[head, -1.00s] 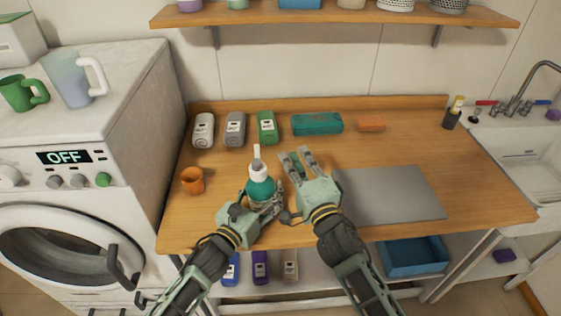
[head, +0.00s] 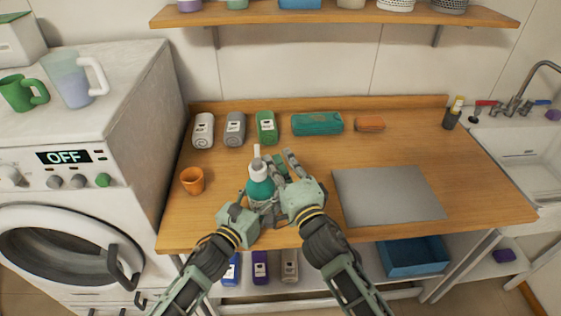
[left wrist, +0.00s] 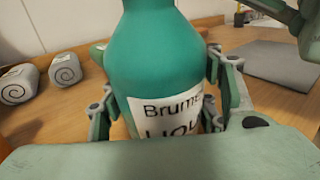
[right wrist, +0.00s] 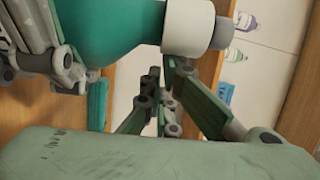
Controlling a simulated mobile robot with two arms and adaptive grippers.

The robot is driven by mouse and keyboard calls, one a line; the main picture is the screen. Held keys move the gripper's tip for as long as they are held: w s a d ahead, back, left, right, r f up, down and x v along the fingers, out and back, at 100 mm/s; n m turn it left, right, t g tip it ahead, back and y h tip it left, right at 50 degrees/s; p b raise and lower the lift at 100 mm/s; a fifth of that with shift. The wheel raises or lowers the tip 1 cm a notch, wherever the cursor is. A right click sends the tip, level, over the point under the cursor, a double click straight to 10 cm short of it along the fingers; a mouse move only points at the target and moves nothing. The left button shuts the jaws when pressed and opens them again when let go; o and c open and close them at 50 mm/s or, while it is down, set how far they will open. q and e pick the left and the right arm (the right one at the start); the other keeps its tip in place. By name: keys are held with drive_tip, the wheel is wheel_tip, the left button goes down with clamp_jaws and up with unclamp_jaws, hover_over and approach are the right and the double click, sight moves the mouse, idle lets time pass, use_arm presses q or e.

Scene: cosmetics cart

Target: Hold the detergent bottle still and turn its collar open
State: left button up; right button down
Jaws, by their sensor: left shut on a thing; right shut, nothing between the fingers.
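The teal detergent bottle (head: 260,188) stands upright near the counter's front, with a white collar (head: 258,171) and a pale spout on top. My left gripper (head: 263,206) is shut around its lower body; in the left wrist view its fingers flank the labelled bottle (left wrist: 158,62). My right gripper (head: 283,160) is just right of the bottle, its fingers reaching past the collar toward the back. In the right wrist view the fingers come together with nothing between them, and the white collar (right wrist: 187,27) lies beside them, outside the grip.
An orange cup (head: 192,181) stands left of the bottle.

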sight(258, 155)
drive_tip(key=shift+w+a+n+g+y, duration=0.2)
drive_tip(key=shift+n+y, duration=0.15)
drive_tip(key=shift+y, duration=0.2)
drive_tip(key=shift+w+a+n+g+y, duration=0.1)
drive_tip(key=shift+n+g+y, duration=0.1)
drive_tip(key=shift+n+y, duration=0.25)
drive_tip(key=a+n+g+y, duration=0.1)
drive_tip(key=n+g+y, duration=0.2)
drive_tip(key=w+a+n+g+y, duration=0.1)
drive_tip(key=a+n+g+y, duration=0.1)
drive_tip(key=n+g+y, duration=0.1)
drive_tip(key=w+a+n+g+y, duration=0.1)
drive_tip(key=n+g+y, duration=0.2)
drive_tip(key=g, duration=0.2)
drive_tip(key=shift+w+a, duration=0.1)
drive_tip(key=shift+a, duration=0.2)
drive_tip(key=shift+s+a+f+g, duration=0.15)
drive_tip(key=shift+s+a, duration=0.1)
drive_tip(key=shift+a, duration=0.35)
drive_tip(key=shift+s+a+r+g, duration=0.1)
drive_tip(key=shift+s+a+g, duration=0.1)
drive_tip(key=shift+a, duration=0.4)
drive_tip(key=shift+s+f, duration=0.1)
drive_tip(key=shift+f, duration=0.05)
